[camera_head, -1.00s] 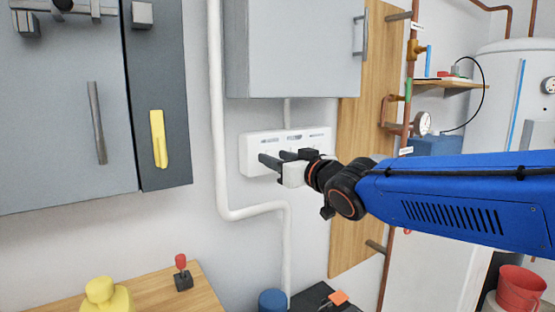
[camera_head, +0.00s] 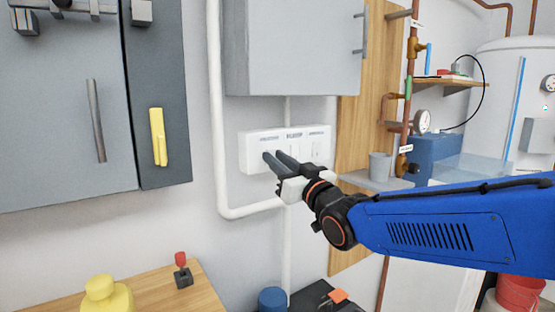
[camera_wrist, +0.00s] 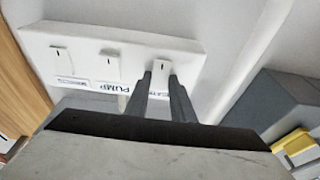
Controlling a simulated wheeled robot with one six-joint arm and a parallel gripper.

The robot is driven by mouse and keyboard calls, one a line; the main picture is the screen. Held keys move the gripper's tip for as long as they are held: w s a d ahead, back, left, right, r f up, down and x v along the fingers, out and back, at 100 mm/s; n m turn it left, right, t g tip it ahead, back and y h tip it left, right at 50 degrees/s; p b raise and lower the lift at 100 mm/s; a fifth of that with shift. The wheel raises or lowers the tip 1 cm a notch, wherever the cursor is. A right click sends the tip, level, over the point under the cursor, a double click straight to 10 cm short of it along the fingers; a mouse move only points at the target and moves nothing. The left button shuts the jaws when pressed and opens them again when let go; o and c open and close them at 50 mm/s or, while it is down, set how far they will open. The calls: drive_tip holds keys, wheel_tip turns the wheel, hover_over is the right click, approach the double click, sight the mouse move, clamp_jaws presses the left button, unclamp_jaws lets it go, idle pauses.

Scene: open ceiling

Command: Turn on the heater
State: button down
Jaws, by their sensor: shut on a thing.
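A white switch panel (camera_head: 250,150) is on the wall below the grey cabinet, with three rocker switches under printed labels. It shows upside down in the wrist view (camera_wrist: 88,38). The wrist view shows the middle switch (camera_wrist: 110,66), labelled PUMP, and a switch at the far left (camera_wrist: 60,56). The heater switch (camera_wrist: 160,68), its label partly hidden by a finger, is at the right there, which is the panel's left end in the head view. My gripper (camera_head: 273,157) points up at the panel. Its dark fingers (camera_wrist: 160,78) are shut on the heater switch, one on either side.
A grey wall cabinet (camera_head: 295,50) hangs just above the panel. A white pipe (camera_head: 219,120) runs down the wall to its left. A wooden table (camera_head: 205,290) with a red-knobbed joystick (camera_head: 182,272) and yellow bottle (camera_head: 105,295) stands below.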

idle(0.3)
drive_tip(key=c, duration=1.5)
unclamp_jaws()
drive_tip(key=shift+s, duration=0.1)
drive_tip(key=v, duration=1.7)
drive_tip(key=shift+d+f, duration=0.1)
drive_tip(key=shift+f, duration=0.2)
